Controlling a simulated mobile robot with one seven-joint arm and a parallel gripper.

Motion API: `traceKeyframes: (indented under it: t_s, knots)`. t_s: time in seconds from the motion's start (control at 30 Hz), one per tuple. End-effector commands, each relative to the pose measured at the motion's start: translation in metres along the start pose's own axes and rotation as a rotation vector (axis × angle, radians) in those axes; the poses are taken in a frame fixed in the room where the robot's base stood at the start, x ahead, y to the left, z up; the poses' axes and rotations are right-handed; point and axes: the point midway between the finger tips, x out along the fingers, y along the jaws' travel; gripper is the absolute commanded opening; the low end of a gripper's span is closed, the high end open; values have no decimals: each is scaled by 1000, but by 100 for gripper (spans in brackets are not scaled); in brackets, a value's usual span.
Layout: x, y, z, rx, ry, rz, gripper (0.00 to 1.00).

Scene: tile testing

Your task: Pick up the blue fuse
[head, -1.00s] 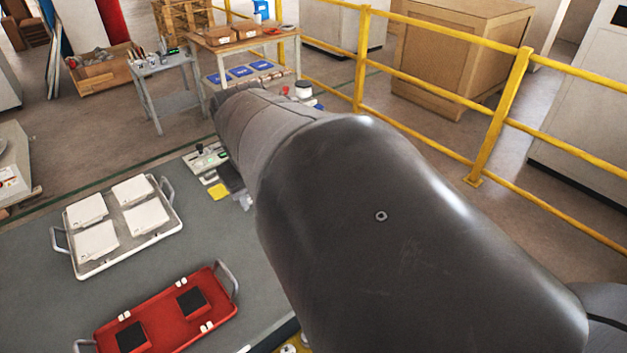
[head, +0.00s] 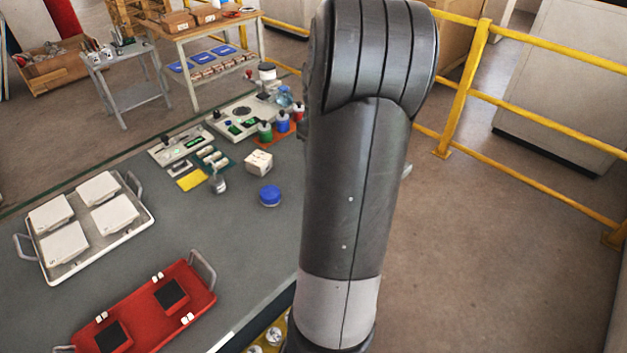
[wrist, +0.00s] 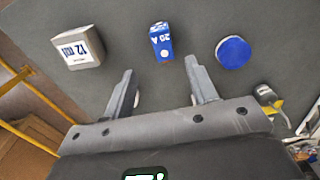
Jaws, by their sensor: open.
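The blue fuse (wrist: 161,43) is a small upright-looking block with a white top part, marked "20 A", in the wrist view. It lies on the grey table top, ahead of the gap between my fingers. My gripper (wrist: 162,82) is open and empty, its two fingers apart on either side of that gap and short of the fuse. In the head view my arm covers the gripper, and I cannot make out the fuse there.
A box marked "12" (wrist: 78,48) stands left of the fuse, and a round blue lid (wrist: 233,52) lies to its right. In the head view a red tray (head: 140,318) and a white tray (head: 140,225) lie at left. A yellow railing (head: 463,85) stands at right.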

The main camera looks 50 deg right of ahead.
Motion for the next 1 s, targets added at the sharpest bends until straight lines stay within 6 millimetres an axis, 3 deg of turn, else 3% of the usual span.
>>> traceKeyframes:
  t_s: [0.2, 0.43, 0.7, 1.0]
  knots:
    - [35, -2, 0, -2, -2, -3, 53]
    - [53, -2, -1, 0, 0, -2, 53]
    - [91, -4, -4, 0, 0, 0, 53]
    - [98, -4, -4, 1, 1, 2, 53]
